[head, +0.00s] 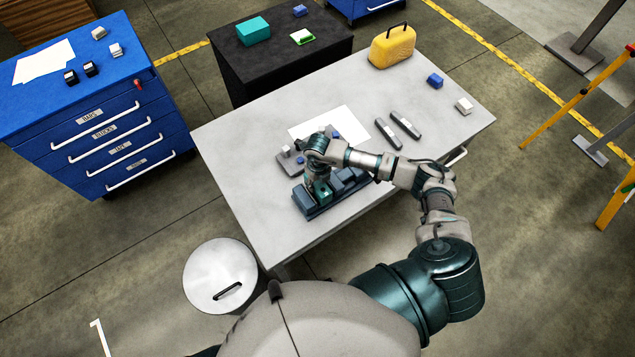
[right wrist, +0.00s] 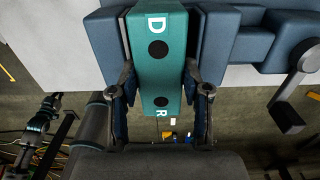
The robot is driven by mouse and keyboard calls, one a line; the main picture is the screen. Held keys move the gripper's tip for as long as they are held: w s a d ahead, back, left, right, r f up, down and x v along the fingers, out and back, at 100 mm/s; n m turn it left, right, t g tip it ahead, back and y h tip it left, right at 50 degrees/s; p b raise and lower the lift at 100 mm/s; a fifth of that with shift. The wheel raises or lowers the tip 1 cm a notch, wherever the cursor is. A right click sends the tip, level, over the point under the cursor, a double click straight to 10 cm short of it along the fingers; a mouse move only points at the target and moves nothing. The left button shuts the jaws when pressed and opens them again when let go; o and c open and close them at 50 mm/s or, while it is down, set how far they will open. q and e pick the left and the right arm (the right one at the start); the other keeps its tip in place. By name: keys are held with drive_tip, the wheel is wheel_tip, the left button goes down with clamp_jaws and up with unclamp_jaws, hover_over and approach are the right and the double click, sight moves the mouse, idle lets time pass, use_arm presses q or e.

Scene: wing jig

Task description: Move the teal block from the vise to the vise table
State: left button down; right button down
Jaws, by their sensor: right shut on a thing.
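The teal block (right wrist: 158,60) carries white letters D and R and two dark round spots. In the right wrist view it sits between the two fingers of my right gripper (right wrist: 160,100), which is shut on it. The blue-grey vise (right wrist: 100,40) shows on both sides of the block's upper part; I cannot tell whether the block still touches it. In the head view my right gripper (head: 320,190) is right over the vise (head: 312,210), near the front edge of the grey vise table (head: 240,150). My left gripper does not clearly show.
On the table are a white sheet (head: 345,122), two dark bars (head: 404,124), a yellow case (head: 392,47), a blue block (head: 435,80) and a pale block (head: 464,105). The table's left part is clear. A black cabinet (head: 270,70) and blue drawers (head: 110,130) stand beyond.

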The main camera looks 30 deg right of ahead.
sight(318, 183)
wheel_tip(318, 183, up, 3)
drive_tip(key=shift+f+p, duration=0.2)
drive_tip(key=shift+p, duration=0.15)
drive_tip(key=shift+r, duration=1.1)
